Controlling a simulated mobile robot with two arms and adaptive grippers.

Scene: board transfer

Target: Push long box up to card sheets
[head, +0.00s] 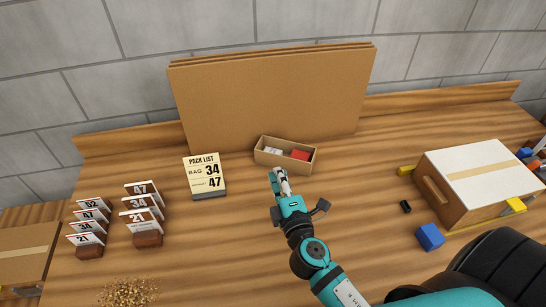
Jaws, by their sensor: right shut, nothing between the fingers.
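The long box (263,159) is a small open cardboard tray on the wooden table in the head view, with a red item and a whitish item inside. The brown card sheets (270,95) stand upright behind it, leaning toward the wall. The long box sits close in front of their lower edge; I cannot tell whether they touch. My right gripper (279,174) is shut and empty, its tip just in front of the long box's near side. Whether the tip touches the box is unclear. My left gripper is not in view.
A pack list sign (206,191) stands left of the box. Numbered cards in wooden holders (148,239) stand further left, above grains (128,292). A closed carton (480,205), a blue cube (430,237) and a black piece (405,206) lie right.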

